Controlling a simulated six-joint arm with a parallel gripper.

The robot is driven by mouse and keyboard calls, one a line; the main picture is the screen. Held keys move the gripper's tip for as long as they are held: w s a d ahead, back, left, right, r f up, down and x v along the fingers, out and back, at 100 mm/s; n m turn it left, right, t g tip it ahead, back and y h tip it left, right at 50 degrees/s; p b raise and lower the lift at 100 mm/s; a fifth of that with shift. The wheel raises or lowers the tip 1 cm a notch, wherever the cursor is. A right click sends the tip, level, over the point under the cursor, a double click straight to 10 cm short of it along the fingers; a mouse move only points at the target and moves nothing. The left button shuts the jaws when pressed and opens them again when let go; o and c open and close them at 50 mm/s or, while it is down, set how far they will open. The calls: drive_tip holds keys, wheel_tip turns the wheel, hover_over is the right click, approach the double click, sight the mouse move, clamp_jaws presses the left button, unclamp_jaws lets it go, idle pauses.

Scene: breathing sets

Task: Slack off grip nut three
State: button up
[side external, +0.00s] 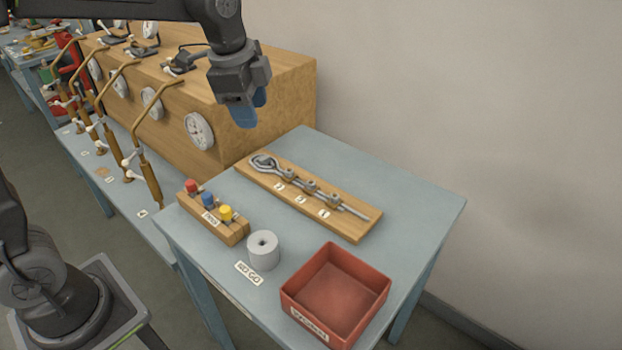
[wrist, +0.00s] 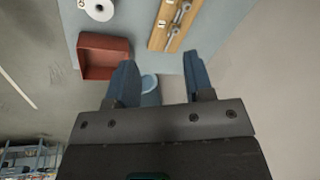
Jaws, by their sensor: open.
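I cannot tell for sure which part is grip nut three. Several bent brass pipes stand along the low bench; the nearest pipe (side external: 148,175) carries a white-handled fitting (side external: 130,158), with others behind it. Small bench labels beside them are too small to read surely. My gripper (side external: 246,112), with blue fingers, hangs in the air in front of the wooden cabinet, above the far end of the blue table. It is open; both fingers show apart in the wrist view (wrist: 160,72). A pale blue rounded shape between them is unclear. No fitting is between the fingers.
On the blue table (side external: 400,200) are a wooden board (side external: 355,228) with metal rods, a block (side external: 232,236) with red, blue and yellow knobs, a grey ring (side external: 264,252) and an empty red tray (side external: 372,268). The wooden cabinet (side external: 270,90) with dials stands behind.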

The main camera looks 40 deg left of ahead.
drive_tip(key=w+f+m+g, duration=0.1)
drive_tip(key=w+f+m, duration=0.25)
drive_tip(key=w, duration=0.35)
drive_tip(key=m+g, duration=0.2)
drive_tip(key=m, duration=0.4)
approach(311, 182)
drive_tip(key=f, duration=0.9)
drive_tip(key=shift+s, duration=0.2)
clamp_jaws()
